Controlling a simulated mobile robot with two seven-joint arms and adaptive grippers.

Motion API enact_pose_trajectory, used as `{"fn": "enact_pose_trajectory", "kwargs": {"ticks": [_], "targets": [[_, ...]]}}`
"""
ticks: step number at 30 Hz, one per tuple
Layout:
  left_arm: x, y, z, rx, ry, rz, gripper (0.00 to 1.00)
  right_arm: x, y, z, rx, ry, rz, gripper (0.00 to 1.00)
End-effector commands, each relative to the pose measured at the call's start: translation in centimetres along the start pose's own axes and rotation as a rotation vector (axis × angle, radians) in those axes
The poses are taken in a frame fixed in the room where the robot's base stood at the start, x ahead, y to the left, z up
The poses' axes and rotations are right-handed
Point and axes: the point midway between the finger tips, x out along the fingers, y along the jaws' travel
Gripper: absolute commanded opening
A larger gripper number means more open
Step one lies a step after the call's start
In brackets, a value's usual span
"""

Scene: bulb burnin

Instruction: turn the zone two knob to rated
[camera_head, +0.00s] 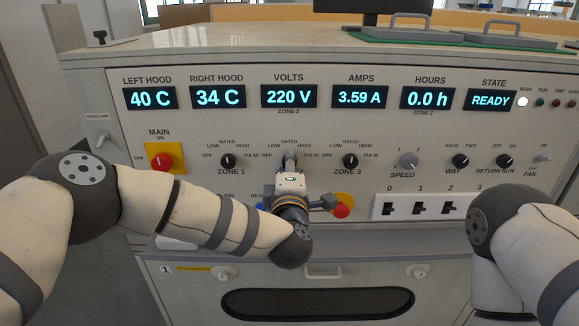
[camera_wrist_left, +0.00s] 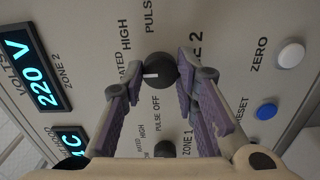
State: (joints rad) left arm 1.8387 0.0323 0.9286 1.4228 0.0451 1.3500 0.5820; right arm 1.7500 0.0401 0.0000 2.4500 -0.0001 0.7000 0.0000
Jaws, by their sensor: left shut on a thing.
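The zone two knob (camera_wrist_left: 161,71) is black and round with a white pointer line. In the left wrist view its line points left, which is up on the panel, toward the RATED label (camera_wrist_left: 127,75). My left gripper (camera_wrist_left: 160,78) is shut on the knob, one finger on each side of it. In the head view my left gripper (camera_head: 289,160) reaches the panel between the zone 1 knob (camera_head: 228,161) and the zone 3 knob (camera_head: 351,161), and hides the zone two knob. My right gripper is out of view; only the right arm shows.
The volts display (camera_head: 289,96) reads 220 V, zone 2, and the state display (camera_head: 491,100) reads READY. A red button (camera_head: 342,211) sits beside my left wrist. The red main switch (camera_head: 162,162) is above my left forearm. A ledge runs below the panel.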

Motion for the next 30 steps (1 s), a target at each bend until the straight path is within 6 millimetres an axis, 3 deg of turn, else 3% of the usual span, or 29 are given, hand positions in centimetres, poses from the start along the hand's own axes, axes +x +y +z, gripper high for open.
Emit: {"fn": "enact_pose_trajectory", "kwargs": {"ticks": [6,7,9,20,30], "targets": [[0.0,0.0,0.0,-0.001,0.001,0.000,0.00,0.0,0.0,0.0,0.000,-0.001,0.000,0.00],[0.0,0.0,0.0,-0.001,0.001,0.000,0.32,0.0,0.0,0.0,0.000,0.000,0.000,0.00],[0.0,0.0,0.0,-0.001,0.001,0.000,0.48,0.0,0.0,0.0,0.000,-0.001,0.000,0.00],[-0.7,-0.1,0.1,-0.001,-0.001,-0.001,0.48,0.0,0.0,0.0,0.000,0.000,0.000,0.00],[-9.2,-0.1,0.1,-0.001,-0.003,-0.002,0.48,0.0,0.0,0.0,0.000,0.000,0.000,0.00]]}}
